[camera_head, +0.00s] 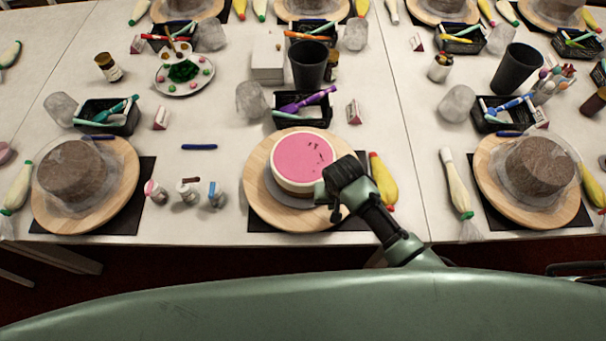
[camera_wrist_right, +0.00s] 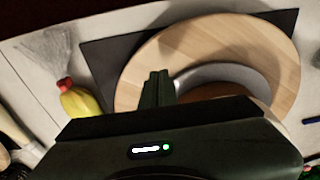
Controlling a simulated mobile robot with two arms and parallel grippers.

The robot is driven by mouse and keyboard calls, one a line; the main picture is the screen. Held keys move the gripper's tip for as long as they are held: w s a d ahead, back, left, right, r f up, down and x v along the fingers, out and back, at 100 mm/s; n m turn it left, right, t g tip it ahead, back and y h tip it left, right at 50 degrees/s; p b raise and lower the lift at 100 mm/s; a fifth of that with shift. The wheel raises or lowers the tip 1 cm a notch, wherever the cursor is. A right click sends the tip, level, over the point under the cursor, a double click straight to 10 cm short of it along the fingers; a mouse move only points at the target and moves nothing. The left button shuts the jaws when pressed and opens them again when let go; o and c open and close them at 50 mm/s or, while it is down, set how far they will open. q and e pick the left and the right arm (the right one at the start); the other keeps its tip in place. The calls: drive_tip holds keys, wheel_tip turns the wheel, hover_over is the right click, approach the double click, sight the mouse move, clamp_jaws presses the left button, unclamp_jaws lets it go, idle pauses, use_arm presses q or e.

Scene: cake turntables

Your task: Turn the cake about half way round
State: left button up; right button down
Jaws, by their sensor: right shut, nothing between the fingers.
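A round cake (camera_head: 303,160) with a pink top, a few dark marks and pale sides sits on a grey disc on a wooden turntable (camera_head: 262,205) at the front middle of the table. My right gripper (camera_head: 322,192) is shut and empty at the cake's front right side, over the turntable. I cannot tell whether it touches the cake. In the right wrist view, the shut fingers (camera_wrist_right: 157,90) show against the wooden turntable (camera_wrist_right: 215,45), beside the grey disc (camera_wrist_right: 222,73). The cake is mostly hidden there behind my gripper body. My left gripper is not in view.
A yellow piping bag (camera_head: 382,180) lies right of the turntable. Small jars (camera_head: 187,191) stand to its left. A black tray (camera_head: 303,108) with tools is behind. Wrapped brown cakes stand on turntables at left (camera_head: 75,172) and right (camera_head: 539,167).

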wheel_tip(320, 180, up, 6)
drive_tip(key=shift+f, duration=0.25)
drive_tip(key=shift+a, duration=0.1)
